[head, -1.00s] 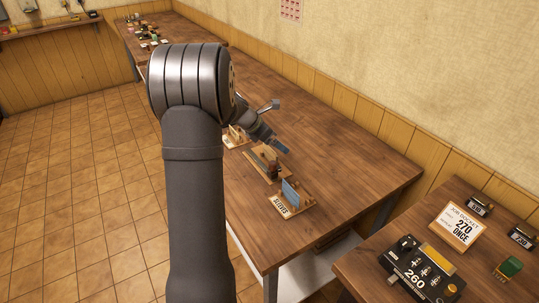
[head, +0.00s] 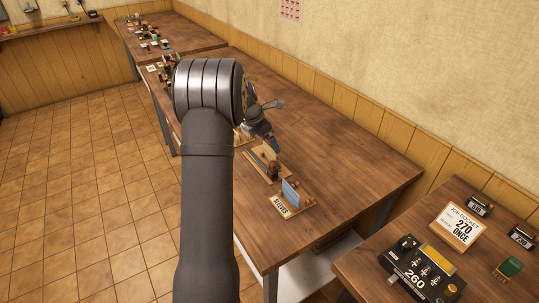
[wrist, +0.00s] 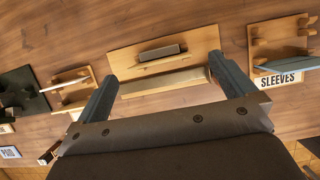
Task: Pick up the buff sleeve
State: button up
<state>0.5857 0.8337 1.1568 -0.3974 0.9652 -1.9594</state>
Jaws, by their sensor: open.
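My gripper (wrist: 168,86) is open, and its two grey-blue fingers reach forward with a gap between them in the wrist view. A buff, flat strip (wrist: 165,82), which looks like the buff sleeve seen edge-on, lies across that gap at a wooden holder (wrist: 125,60). I cannot tell how far below the fingertips it is. In the head view my gripper (head: 264,132) hangs over the row of holders, partly behind my arm, just beyond the holder (head: 258,163) with the buff piece.
A blue sleeve (head: 290,192) stands in the front holder beside a SLEEVES label (head: 280,207). A dark grey bar (wrist: 159,53) sits on the middle holder. Another wooden holder (wrist: 72,88) is left of the fingers. The table (head: 340,165) is clear toward the wall.

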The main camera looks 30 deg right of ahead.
aim_at(269, 149)
jog(key=shift+a+x, duration=0.15)
jog(key=shift+x, duration=1)
jog(key=shift+a+x, duration=0.15)
jog(key=shift+x, duration=0.95)
jog(key=shift+a+x, duration=0.2)
jog(key=shift+x, duration=0.95)
jog(key=shift+w+f, duration=0.15)
jog(key=c, duration=0.9)
jog(key=shift+c, duration=0.3)
notch_tip(269, 149, up, 5)
jog(key=shift+f, duration=0.25)
jog(key=s+d+r, duration=0.4)
jog(key=s+r, duration=0.2)
jog(key=s, duration=0.5)
jog(key=s+a+f, duration=0.3)
jog(key=s+a, duration=0.1)
jog(key=s, duration=0.5)
jog(key=shift+s, duration=0.25)
